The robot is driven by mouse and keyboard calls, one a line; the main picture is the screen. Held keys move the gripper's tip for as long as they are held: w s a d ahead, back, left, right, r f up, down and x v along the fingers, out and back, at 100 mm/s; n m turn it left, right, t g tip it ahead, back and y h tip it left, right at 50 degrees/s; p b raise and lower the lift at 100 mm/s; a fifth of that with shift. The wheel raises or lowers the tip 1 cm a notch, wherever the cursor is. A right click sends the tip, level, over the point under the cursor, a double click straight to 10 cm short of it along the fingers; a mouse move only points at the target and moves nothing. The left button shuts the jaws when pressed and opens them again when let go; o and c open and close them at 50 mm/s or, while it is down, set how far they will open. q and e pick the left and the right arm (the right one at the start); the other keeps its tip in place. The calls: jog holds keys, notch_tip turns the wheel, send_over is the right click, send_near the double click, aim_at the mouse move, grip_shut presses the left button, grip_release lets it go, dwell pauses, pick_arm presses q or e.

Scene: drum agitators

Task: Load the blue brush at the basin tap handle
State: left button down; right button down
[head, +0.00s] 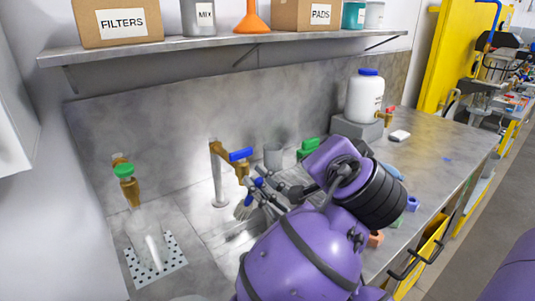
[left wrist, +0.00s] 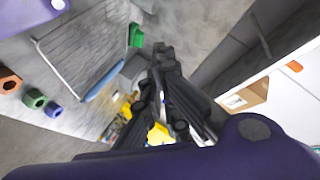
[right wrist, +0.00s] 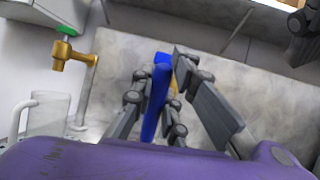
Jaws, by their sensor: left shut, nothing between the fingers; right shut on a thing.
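The basin tap (head: 216,172) has a blue handle (head: 241,155) at the back of the basin. My right gripper (head: 268,192) is close in front of it, shut on the blue brush; pale bristles (head: 243,208) show below the fingers. In the right wrist view a long blue handle (right wrist: 154,105) stands between the fingers (right wrist: 156,90), with brass (right wrist: 174,80) just behind it. I cannot tell whether brush and tap touch. My left gripper (left wrist: 165,75) is shut and empty in the left wrist view; in the head view I cannot make it out behind the purple arm.
A green-handled tap (head: 125,180) stands over a clear jug (head: 146,238) at left. A white bottle (head: 364,97) sits on a grey block at the back right. A wire rack (left wrist: 75,65), a green item (left wrist: 136,36) and coloured blocks (left wrist: 35,98) lie on the counter.

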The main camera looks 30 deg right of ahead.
aim_at(241, 154)
pick_arm(q)
jog(key=w+a+f+m+t+y, duration=0.1)
jog(key=w+a+f+y, duration=0.1)
jog(key=w+a+y, duration=0.5)
jog(key=w+y, duration=0.1)
jog(key=w, duration=0.2)
jog(key=shift+f, duration=0.3)
jog(key=shift+t, duration=0.3)
